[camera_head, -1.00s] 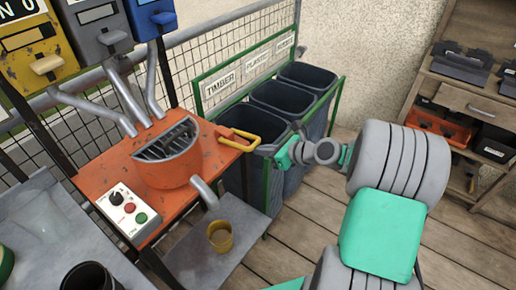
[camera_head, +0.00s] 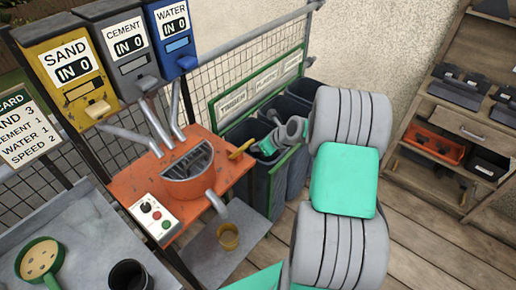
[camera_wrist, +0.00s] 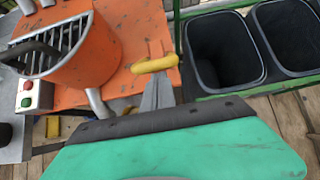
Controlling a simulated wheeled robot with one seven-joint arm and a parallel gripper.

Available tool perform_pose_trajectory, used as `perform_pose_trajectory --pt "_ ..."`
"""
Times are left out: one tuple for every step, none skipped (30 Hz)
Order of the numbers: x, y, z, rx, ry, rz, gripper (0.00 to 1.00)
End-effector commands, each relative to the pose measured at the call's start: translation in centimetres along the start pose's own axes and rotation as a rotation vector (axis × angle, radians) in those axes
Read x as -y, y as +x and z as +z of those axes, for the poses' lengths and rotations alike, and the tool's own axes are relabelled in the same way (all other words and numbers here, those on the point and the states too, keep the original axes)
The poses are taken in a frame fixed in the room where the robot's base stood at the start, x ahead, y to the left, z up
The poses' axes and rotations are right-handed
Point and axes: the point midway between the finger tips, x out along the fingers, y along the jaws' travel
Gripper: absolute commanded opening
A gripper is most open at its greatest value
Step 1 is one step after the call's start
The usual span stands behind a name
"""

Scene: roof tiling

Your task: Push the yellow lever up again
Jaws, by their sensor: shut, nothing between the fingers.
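The yellow lever (camera_head: 241,149) sticks out from the right side of the orange mixer table (camera_head: 232,172) and shows as a thin, slanted bar. In the wrist view its yellow handle (camera_wrist: 154,64) lies straight ahead of my fingertips. My gripper (camera_head: 259,147) is shut and empty, at the right end of the lever. In the wrist view its grey fingers (camera_wrist: 156,88) point at the handle and overlap its lower edge. I cannot tell whether they touch it.
The orange mixer drum (camera_head: 188,180) sits on the table beside a button box (camera_head: 155,218). Sand, cement and water dispensers (camera_head: 122,55) hang above. Dark bins in a green frame (camera_head: 258,187) stand close behind my gripper.

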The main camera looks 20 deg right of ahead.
Motion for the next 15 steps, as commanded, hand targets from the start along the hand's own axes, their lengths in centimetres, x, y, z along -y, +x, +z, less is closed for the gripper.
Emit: perform_pose_trajectory --pt "-0.1 -0.2 0.7 0.001 -0.002 0.002 0.00" --pt "-0.1 -0.1 0.9 0.001 -0.003 0.002 0.00" --pt "-0.2 -0.1 1.2 0.001 -0.004 0.002 0.00" --pt "-0.2 -0.1 1.4 0.001 -0.004 0.002 0.00" --pt "-0.2 0.0 1.6 0.002 -0.005 0.002 0.00" --pt "-0.2 0.0 1.9 0.004 -0.005 0.002 0.00" --pt "-0.2 0.0 2.0 0.005 -0.006 0.003 0.00" --pt "-0.2 0.1 2.2 0.006 -0.007 0.003 0.00" --pt "-0.2 0.1 2.5 0.008 -0.009 0.003 0.00" --pt "-0.2 0.1 2.6 0.009 -0.010 0.003 0.00" --pt "-0.2 0.1 2.8 0.011 -0.011 0.003 0.00" --pt "-0.3 0.1 3.0 0.013 -0.013 0.003 0.00" --pt "-0.2 0.1 3.1 0.014 -0.015 0.003 0.00" --pt "-0.2 0.1 3.2 0.015 -0.016 0.002 0.00" --pt "-0.2 0.1 3.3 0.016 -0.018 0.002 0.00"
